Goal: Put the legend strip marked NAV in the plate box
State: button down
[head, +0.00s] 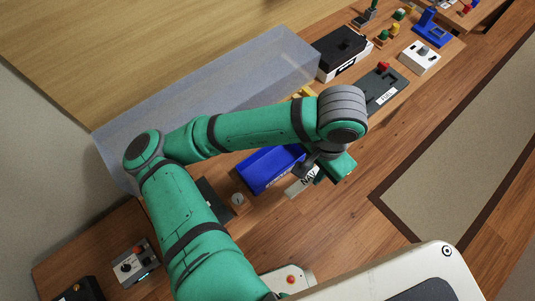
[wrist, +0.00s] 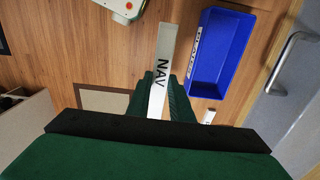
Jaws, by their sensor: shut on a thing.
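The white legend strip marked NAV (head: 301,183) is held in my gripper (head: 320,172). In the wrist view the strip (wrist: 163,62) sticks out lengthwise from between the green fingers of my gripper (wrist: 163,92), which is shut on its near part. The plate box (head: 262,180) is a blue, open-topped bin with a white label. In the head view it lies just left of the strip, partly behind my arm. In the wrist view the box (wrist: 222,55) is right of the strip, apart from it, and its visible floor looks empty.
A clear grey panel (head: 220,90) stands along the back of the bench. A dark plate with a red knob (head: 383,68), a black case (head: 340,45) and a grey switch box (head: 136,263) stand along the bench.

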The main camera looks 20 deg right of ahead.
jog(key=w+a+f, duration=0.1)
jog(key=w, duration=0.1)
jog(key=w+a+f, duration=0.1)
jog(key=w+a, duration=0.1)
jog(key=w+a+f, duration=0.1)
jog(key=w, duration=0.2)
jog(key=shift+a+f, duration=0.3)
jog(key=shift+f, duration=0.05)
send_over(271, 166)
jog(key=s, duration=0.1)
jog(key=f, duration=0.4)
jog(key=shift+s+d+f, duration=0.1)
jog(key=shift+d+f, duration=0.15)
jog(key=shift+f, duration=0.05)
jog(key=shift+w+a+f, duration=0.15)
jog(key=shift+w+f, duration=0.05)
jog(key=shift+f, duration=0.1)
jog(key=shift+w+a+f, duration=0.1)
jog(key=shift+w+f, duration=0.1)
jog(key=shift+f, duration=0.75)
jog(key=shift+w+a+f, duration=0.1)
jog(key=shift+w+f, duration=0.05)
jog(key=shift+f, duration=0.8)
jog(key=shift+f, duration=0.1)
jog(key=c, duration=1.6)
grip_release()
jog(key=shift+d, duration=0.1)
notch_tip(271, 166, up, 12)
jog(key=shift+r, duration=0.15)
